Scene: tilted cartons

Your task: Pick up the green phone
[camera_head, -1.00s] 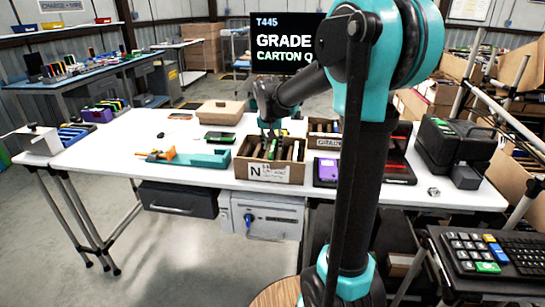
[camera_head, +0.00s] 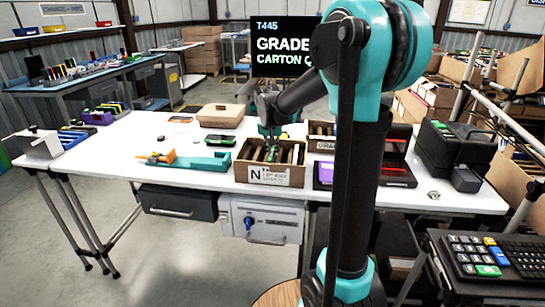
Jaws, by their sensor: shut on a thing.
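The open brown carton (camera_head: 268,175) with a white label marked N stands on the white table. It holds several upright slabs in a row, split by dividers. My gripper (camera_head: 270,151) points down into this carton and is shut on the green phone, which shows only as a small sliver between the fingers and is mostly hidden by them and the carton contents. The phone's lower end cannot be seen.
A dark device with a green screen (camera_head: 221,140) lies left of the carton, near a teal tool holder (camera_head: 205,163). A second carton (camera_head: 322,140) stands behind right. A purple device (camera_head: 323,174) lies close on the right. A closed tan box (camera_head: 222,116) sits behind.

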